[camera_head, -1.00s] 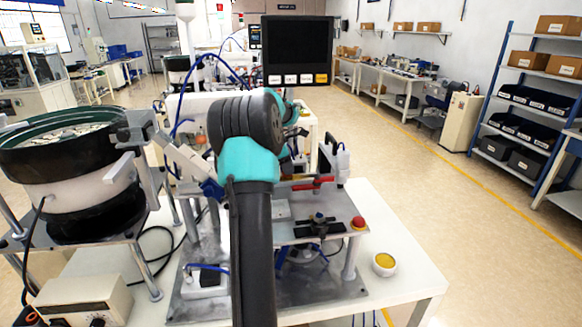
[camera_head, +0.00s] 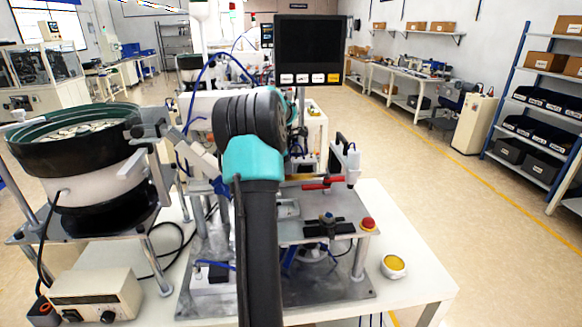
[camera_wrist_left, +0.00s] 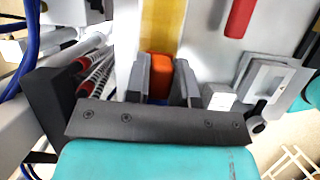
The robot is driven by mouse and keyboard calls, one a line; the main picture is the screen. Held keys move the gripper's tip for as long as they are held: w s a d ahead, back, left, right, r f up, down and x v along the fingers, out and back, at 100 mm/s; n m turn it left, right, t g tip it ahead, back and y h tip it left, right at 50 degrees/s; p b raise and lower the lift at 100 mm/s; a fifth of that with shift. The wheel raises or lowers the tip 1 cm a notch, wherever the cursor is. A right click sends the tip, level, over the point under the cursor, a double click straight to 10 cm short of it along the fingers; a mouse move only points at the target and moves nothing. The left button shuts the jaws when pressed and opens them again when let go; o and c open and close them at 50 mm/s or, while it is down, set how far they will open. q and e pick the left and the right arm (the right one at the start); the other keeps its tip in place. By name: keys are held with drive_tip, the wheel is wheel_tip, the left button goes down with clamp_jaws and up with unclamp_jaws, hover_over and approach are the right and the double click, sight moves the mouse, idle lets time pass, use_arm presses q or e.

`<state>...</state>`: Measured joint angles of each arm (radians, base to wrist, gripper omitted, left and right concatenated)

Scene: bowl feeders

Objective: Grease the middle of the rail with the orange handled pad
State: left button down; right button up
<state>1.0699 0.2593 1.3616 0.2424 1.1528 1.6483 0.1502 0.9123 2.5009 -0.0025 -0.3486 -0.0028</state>
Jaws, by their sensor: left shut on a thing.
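In the left wrist view my left gripper (camera_wrist_left: 160,82) is shut on the orange handle (camera_wrist_left: 158,67) of the pad, with a grey finger on each side. The pad's underside is hidden. A yellow-tan strip (camera_wrist_left: 163,25) runs over the pale surface beyond the handle; I cannot tell whether it is the rail or whether the pad touches it. In the head view my dark and teal arm covers the gripper and pad. A white cup of yellow stuff (camera_head: 393,266), which looks like grease, stands on the front right of the white table.
A metal fixture plate (camera_head: 345,228) carries a red button (camera_head: 368,224) and a red clamp handle (camera_head: 322,184). A bowl feeder (camera_head: 82,150) stands left, above a control box (camera_head: 97,296). A dark screen (camera_head: 309,48) is behind. The table's right corner is clear around the cup.

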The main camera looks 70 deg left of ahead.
use_arm(q)
drive_tip(key=shift+s+a+f, duration=0.1)
drive_tip(key=shift+s+a, duration=0.1)
drive_tip(key=shift+s, duration=0.65)
drive_tip(key=shift+w+r, duration=0.1)
drive_tip(key=shift+r, duration=0.1)
drive_tip(key=shift+w+d, duration=0.2)
drive_tip(key=shift+w, duration=0.65)
drive_tip(key=shift+w+d, duration=0.2)
drive_tip(key=shift+w, duration=0.6)
drive_tip(key=shift+w+d+f, duration=0.1)
drive_tip(key=shift+w+d, duration=0.05)
drive_tip(key=shift+w, duration=0.3)
drive_tip(key=shift+w+d+f, duration=0.1)
drive_tip(key=shift+w+d, duration=0.1)
drive_tip(key=shift+w, duration=0.4)
drive_tip(key=shift+w+d+f, duration=0.1)
drive_tip(key=shift+w+d, duration=0.05)
drive_tip(key=shift+w, duration=0.45)
